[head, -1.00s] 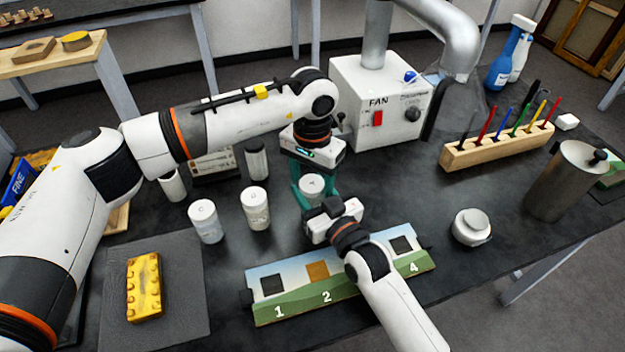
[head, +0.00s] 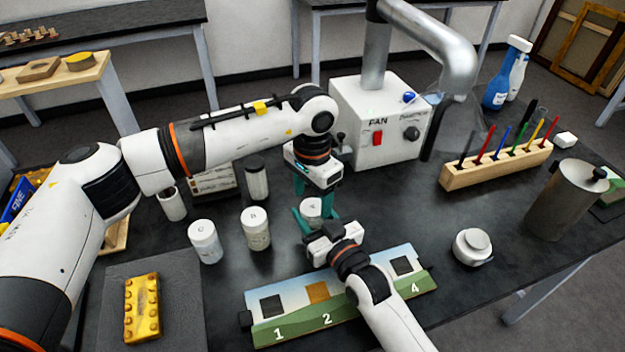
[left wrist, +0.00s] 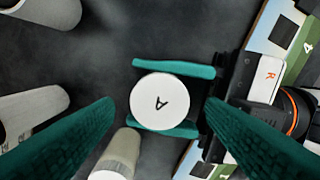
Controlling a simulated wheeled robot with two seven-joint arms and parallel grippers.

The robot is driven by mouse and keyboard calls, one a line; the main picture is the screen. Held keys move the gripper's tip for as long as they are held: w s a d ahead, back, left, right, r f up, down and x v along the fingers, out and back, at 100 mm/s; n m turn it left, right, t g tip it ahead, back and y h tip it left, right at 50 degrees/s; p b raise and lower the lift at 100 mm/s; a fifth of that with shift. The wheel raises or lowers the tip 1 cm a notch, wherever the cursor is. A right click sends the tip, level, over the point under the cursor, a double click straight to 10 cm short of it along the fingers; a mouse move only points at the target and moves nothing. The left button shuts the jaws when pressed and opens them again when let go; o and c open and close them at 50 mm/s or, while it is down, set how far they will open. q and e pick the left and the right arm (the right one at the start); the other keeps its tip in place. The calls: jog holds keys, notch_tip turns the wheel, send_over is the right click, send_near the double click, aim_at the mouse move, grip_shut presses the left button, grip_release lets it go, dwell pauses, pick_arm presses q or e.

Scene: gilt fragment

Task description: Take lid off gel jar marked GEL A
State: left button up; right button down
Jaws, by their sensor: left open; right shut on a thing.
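The jar marked A (head: 312,207) is a small white-lidded jar standing on the dark bench. Its round white lid (left wrist: 152,104), with a black A, faces up in the left wrist view and is on the jar. My right gripper (head: 313,222) is shut around the jar, with a teal finger on either side. My left gripper (left wrist: 158,103) is open above the jar, pointing down, its fingers apart on either side of the lid with gaps. In the head view the fingers and my right gripper partly hide the jar.
Jars B (head: 256,228) and C (head: 206,241) stand left of jar A. A numbered picture panel (head: 295,322) lies in front, partly under my right arm. The FAN box (head: 392,112) stands behind.

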pick_arm(q)
jog(key=shift+f, duration=1.15)
pick_arm(e)
jog(key=shift+r, duration=0.1)
pick_arm(q)
jog(key=c, duration=1)
jog(key=shift+n, duration=1.8)
jog(key=shift+c, duration=0.2)
jog(key=o, duration=1.1)
jog(key=shift+r, duration=2.05)
pick_arm(e)
jog(key=shift+f, duration=0.2)
pick_arm(q)
jog(key=shift+r, duration=0.35)
pick_arm(e)
jog(key=shift+r, duration=0.1)
pick_arm(q)
jog(key=shift+f, duration=0.1)
pick_arm(e)
jog(key=c, duration=0.7)
grip_release()
jog(key=shift+o, duration=0.5)
